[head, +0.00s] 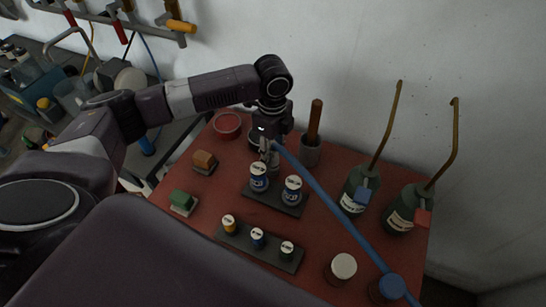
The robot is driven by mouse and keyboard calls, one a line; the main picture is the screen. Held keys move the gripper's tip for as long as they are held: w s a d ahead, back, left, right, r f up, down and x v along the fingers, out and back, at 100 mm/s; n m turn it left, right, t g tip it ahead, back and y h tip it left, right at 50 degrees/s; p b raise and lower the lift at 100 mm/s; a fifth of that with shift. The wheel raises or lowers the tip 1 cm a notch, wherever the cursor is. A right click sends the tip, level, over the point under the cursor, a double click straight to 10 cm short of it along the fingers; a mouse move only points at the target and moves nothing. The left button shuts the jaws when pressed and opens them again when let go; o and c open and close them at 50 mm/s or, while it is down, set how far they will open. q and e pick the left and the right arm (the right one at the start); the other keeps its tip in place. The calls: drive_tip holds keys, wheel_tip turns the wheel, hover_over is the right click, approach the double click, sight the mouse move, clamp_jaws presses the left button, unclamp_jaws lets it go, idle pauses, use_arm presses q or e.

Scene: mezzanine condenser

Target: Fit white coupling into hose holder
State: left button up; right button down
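My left gripper (267,148) points down over the back middle of the red-brown table. A blue hose (335,214) ends right at its fingertips and runs down to the right, to the front edge of the picture. The fingers are small and dark here, and I cannot tell whether they are closed on the hose end. No white coupling can be told apart there; the gripper and hose may hide it. A small grey part shows just under the fingers, but I cannot make out a hose holder for certain. My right gripper is not in view.
White-capped blue jars (259,183) stand close below the gripper on a dark rack, with small bottles (257,238) in front. A grey pot (310,152) with a wooden handle is to the right. Green bottles (406,214) with tall bent brass tubes stand far right. A wall is behind.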

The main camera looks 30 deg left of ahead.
use_arm(q)
drive_tip(key=shift+f, duration=1.05)
clamp_jaws()
drive_tip(key=shift+w+r, duration=0.1)
drive_tip(key=shift+r, duration=0.6)
wheel_tip(320, 180, up, 18)
drive_tip(key=b, duration=0.3)
drive_tip(key=s+d+f+n+b, duration=0.1)
drive_tip(key=s+f+n, duration=0.3)
drive_tip(key=n, duration=0.5)
drive_tip(key=s+d+f+n+b, duration=0.2)
drive_tip(key=s+d+f+n, duration=0.2)
drive_tip(key=s+n, duration=0.5)
drive_tip(key=shift+s+d+f+n, duration=0.2)
drive_tip(key=shift+d+n, duration=0.15)
drive_tip(key=shift+n, duration=0.25)
